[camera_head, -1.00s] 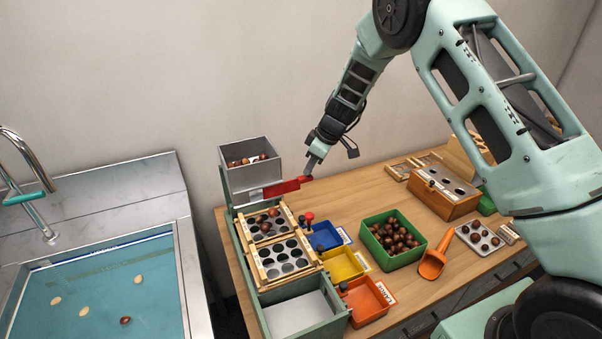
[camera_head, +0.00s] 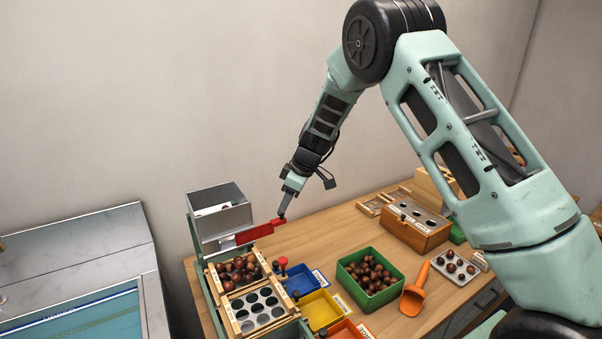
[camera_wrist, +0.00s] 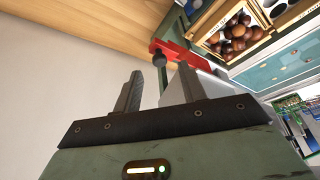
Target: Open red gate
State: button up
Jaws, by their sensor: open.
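The red gate (camera_head: 255,233) is a flat red slide sticking out to the right from under the grey hopper (camera_head: 220,217). In the wrist view the red gate (camera_wrist: 178,55) lies beyond the fingertips, with a dark round knob (camera_wrist: 159,60) at its end. My gripper (camera_head: 282,213) is at the gate's right end in the head view. In the wrist view my gripper (camera_wrist: 160,85) is open, with nothing between its fingers. Whether a finger touches the knob cannot be told. Many chestnuts (camera_head: 238,270) lie in the upper sorting tray below the hopper.
A grid tray with round holes (camera_head: 258,310) sits in front of the chestnuts. Blue (camera_head: 300,281), yellow (camera_head: 322,310) and orange bins stand to its right. A green box of chestnuts (camera_head: 345,270) and an orange scoop (camera_head: 413,300) are farther right.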

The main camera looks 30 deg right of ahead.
jog(key=b+v, duration=0.3)
jog(key=v, duration=1.1)
jog(key=shift+r, duration=0.15)
jog(key=shift+s, duration=0.1)
jog(key=s+a+f+m+g, duration=0.1)
jog(key=s+a+g, duration=0.1)
jog(key=s+a, duration=1.7)
jog(key=s+f+m+h, duration=0.1)
jog(key=s+f, duration=0.3)
jog(key=s, duration=1.6)
jog(key=shift+s+d+f+g+h, duration=0.2)
jog(key=shift+s+f+g+h, duration=0.15)
jog(key=shift+h, duration=0.55)
jog(key=shift+w+r, duration=0.1)
